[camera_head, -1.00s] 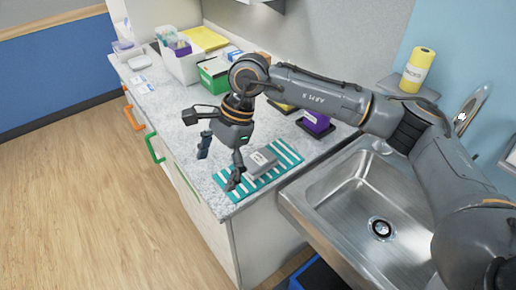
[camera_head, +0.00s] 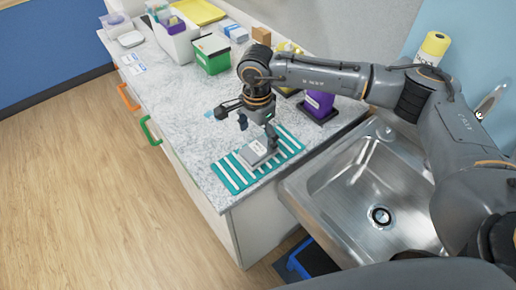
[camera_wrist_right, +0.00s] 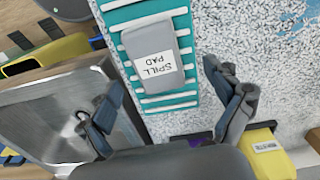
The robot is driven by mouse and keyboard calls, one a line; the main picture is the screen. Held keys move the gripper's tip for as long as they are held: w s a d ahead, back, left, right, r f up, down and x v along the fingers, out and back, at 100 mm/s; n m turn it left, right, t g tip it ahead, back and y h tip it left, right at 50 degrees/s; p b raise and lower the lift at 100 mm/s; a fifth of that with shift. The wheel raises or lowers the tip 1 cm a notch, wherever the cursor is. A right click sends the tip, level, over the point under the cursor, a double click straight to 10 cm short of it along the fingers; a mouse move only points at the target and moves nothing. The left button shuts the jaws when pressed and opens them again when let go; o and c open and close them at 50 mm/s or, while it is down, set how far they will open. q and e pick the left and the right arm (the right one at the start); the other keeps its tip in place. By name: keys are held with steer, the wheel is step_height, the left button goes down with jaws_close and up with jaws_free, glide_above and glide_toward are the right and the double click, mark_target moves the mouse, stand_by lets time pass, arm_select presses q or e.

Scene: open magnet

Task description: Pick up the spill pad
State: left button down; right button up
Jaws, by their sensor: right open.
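The spill pad (camera_head: 254,153) is a grey block with a white label. It lies on a teal-and-white striped mat (camera_head: 234,178) on the counter, near the sink. In the right wrist view the spill pad (camera_wrist_right: 160,42) shows its label reading "SPILL PAD", with the mat (camera_wrist_right: 124,15) under it. My right gripper (camera_head: 258,136) is open and empty above the pad, and one finger partly overlaps the pad in the head view. In the right wrist view its spread fingers (camera_wrist_right: 166,92) stand on either side of the pad's near end, apart from it. My left gripper is not in view.
A steel sink (camera_head: 345,190) adjoins the mat at right. A purple container (camera_head: 319,103) stands behind it. A green box (camera_head: 212,54) and a white bin (camera_head: 176,38) stand farther back. The counter (camera_head: 180,95) left of the gripper is mostly clear.

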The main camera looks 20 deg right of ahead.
mark_target(258, 148)
steer(key=f, duration=0.1)
steer(key=f+p, duration=0.2)
steer(key=shift+s+f, duration=0.3)
steer(key=shift+d+f, duration=0.1)
steer(key=shift+f, duration=0.4)
steer(key=c, duration=1.2)
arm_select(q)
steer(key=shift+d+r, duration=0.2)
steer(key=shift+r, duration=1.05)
arm_select(e)
steer(key=shift+c, duration=0.2)
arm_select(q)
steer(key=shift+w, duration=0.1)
